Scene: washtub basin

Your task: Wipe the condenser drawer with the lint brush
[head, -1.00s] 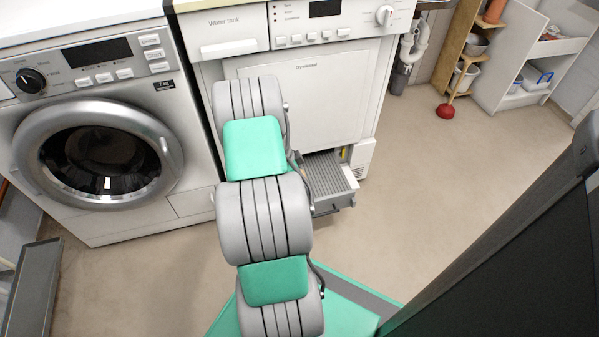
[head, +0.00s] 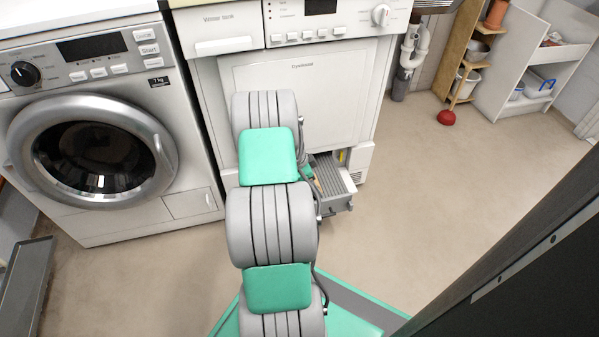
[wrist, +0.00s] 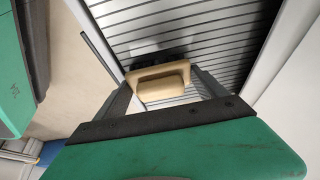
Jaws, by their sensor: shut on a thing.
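The condenser drawer (head: 334,184) is pulled out low at the dryer's front right in the head view, its grey ribbed inside partly covered by my arm. In the wrist view the ribbed drawer (wrist: 228,48) lies beneath my gripper. My gripper (wrist: 162,84) is shut on the lint brush (wrist: 160,82), whose pale wooden handle sits between the two fingers. A dark part of the brush shows just beyond the handle, over the ribs. I cannot tell whether it touches them.
The dryer (head: 300,85) stands behind the drawer, and a washing machine (head: 95,140) stands to its left. The floor (head: 455,190) right of the drawer is clear.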

